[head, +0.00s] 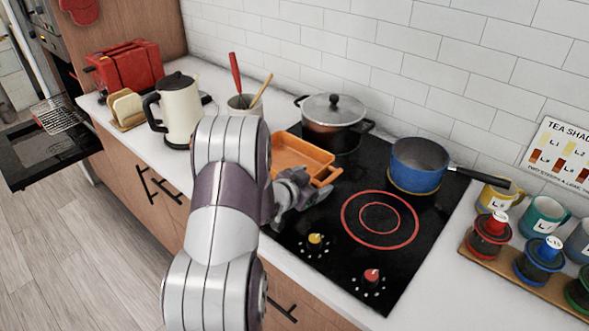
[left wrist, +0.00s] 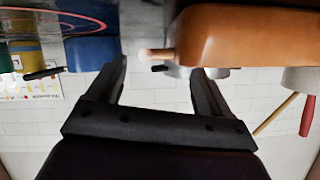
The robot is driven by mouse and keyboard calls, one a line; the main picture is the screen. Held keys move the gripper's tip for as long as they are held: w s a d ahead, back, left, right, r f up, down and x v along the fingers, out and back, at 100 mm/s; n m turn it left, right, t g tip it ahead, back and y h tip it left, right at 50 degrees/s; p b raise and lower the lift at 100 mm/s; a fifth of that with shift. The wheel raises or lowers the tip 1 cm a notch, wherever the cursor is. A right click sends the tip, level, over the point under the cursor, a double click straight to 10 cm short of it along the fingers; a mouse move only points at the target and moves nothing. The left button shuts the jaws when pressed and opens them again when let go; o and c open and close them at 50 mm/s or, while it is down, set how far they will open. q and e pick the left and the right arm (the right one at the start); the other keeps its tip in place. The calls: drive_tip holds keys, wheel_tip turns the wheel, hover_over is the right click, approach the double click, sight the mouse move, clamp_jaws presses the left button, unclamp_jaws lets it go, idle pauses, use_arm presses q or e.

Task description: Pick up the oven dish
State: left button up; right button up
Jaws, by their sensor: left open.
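In the left wrist view, which looks upside down, the dish (left wrist: 245,35) fills the upper right. My left gripper (head: 312,190) is just in front of the dish, near its right end, and my arm hides part of the dish's near side. The left wrist view shows the two fingers (left wrist: 158,72) spread apart with nothing held. A small end of the dish, like a handle, shows near the space between them; contact cannot be told. My right gripper is out of view.
A lidded pot (head: 332,118) stands right behind the dish. A blue saucepan (head: 418,164) stands to the right. A utensil crock (head: 243,106), kettle (head: 180,108) and red toaster (head: 127,68) are left. The front cooktop is clear.

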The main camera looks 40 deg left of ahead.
use_arm(q)
drive_tip(key=x, duration=0.1)
drive_tip(key=b+x, duration=0.2)
drive_tip(key=x, duration=0.1)
drive_tip(key=shift+d, duration=0.25)
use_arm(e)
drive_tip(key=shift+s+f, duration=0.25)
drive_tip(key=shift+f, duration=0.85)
use_arm(q)
drive_tip(key=shift+w+a+f, duration=0.1)
drive_tip(key=shift+w, duration=0.4)
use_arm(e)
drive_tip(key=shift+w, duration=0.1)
use_arm(q)
drive_tip(key=shift+c, duration=1.2)
drive_tip(key=shift+s, duration=0.1)
clamp_jaws()
